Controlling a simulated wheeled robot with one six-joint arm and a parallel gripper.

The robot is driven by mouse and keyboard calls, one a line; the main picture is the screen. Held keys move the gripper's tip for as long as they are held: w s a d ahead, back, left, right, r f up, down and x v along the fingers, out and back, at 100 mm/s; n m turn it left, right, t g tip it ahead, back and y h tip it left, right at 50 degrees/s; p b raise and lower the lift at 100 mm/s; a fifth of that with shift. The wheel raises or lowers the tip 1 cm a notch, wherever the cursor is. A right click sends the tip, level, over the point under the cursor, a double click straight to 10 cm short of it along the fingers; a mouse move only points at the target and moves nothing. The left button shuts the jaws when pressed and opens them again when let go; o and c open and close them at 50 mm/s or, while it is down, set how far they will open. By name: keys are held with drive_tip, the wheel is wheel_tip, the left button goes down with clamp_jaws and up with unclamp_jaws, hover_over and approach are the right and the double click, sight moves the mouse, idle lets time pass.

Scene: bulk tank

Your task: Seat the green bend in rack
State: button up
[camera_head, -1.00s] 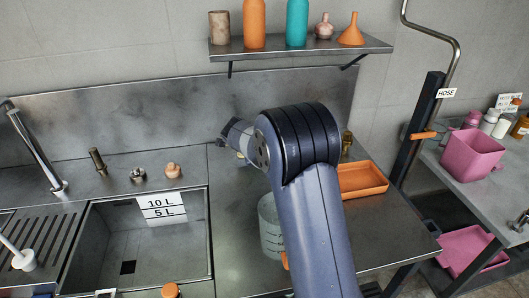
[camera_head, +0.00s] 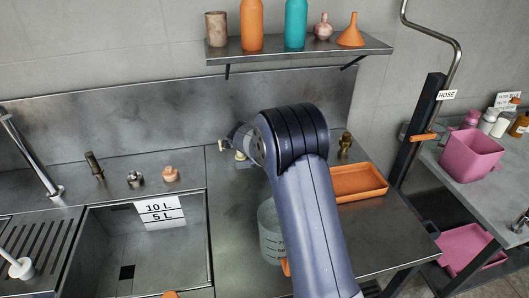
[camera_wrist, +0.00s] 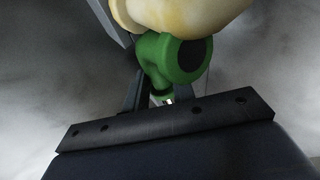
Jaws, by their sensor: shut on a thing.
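In the wrist view, the green bend (camera_wrist: 173,60) is a short elbow pipe piece with a dark round opening facing right. My gripper (camera_wrist: 157,88) is shut on its lower part. A large cream, rounded thing (camera_wrist: 185,12) is right beyond the bend at the top of the picture, overlapping or touching it; I cannot tell which. In the head view, my arm hides the bend and my gripper's fingers. A small cream piece on a grey base (camera_head: 241,160) shows on the counter by my wrist. I cannot make out a rack for certain.
A graduated jug (camera_head: 270,238) and an orange tray (camera_head: 358,184) stand on the counter (camera_head: 232,215) beside my arm. A brass fitting (camera_head: 345,142) is at the back right. The sink (camera_head: 165,250) is left. A shelf (camera_head: 300,48) with bottles hangs above.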

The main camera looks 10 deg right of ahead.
clamp_jaws()
drive_tip(key=shift+r, duration=0.1)
